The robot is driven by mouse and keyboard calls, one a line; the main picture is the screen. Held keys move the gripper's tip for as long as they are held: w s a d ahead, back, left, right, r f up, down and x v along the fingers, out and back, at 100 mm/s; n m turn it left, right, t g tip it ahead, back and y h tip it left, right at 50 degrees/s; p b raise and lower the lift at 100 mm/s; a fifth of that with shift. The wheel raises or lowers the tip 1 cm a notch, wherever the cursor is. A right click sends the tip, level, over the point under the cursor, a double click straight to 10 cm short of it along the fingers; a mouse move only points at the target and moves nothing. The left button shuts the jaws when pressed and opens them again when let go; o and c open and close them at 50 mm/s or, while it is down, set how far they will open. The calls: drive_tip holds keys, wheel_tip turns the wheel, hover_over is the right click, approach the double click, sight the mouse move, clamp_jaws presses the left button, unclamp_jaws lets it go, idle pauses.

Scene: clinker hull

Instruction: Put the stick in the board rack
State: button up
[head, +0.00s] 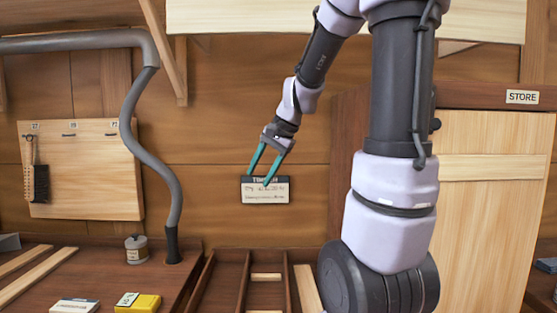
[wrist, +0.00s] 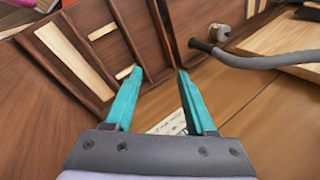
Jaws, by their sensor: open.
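My gripper (head: 258,179) is open and empty, in front of the back wall beside a small lettered sign (head: 266,194). In the wrist view its two teal fingers (wrist: 159,71) stand apart with nothing between them. Below it, a dark wooden frame with dividers, likely the board rack (head: 246,272), lies at the bottom of the head view; it also shows in the wrist view (wrist: 150,40). Short pale pieces (head: 265,276) and a longer pale board (head: 306,290) lie in or beside it. Pale strips (head: 38,277) lie at the lower left; I cannot tell which piece is the stick.
A grey bent pipe (head: 150,150) rises from the bench left of the rack, with a small tin (head: 135,249) beside it. A yellow box (head: 138,303) and a white box (head: 75,305) lie in front. A brush (head: 39,183) hangs on a pegboard (head: 95,170). A cabinet marked STORE (head: 490,200) stands right.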

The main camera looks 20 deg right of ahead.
drive_tip(key=s+r+n+t+h, duration=0.1)
drive_tip(key=s+r+n, duration=0.1)
drive_tip(key=s, duration=0.5)
drive_tip(key=s+a+r+n+t+h, duration=0.1)
drive_tip(key=s+r+n+t, duration=0.1)
drive_tip(key=s, duration=0.6)
drive_tip(key=shift+s+a+r+n, duration=0.15)
drive_tip(key=shift+a+r+n, duration=0.1)
drive_tip(key=shift+r+n, duration=0.65)
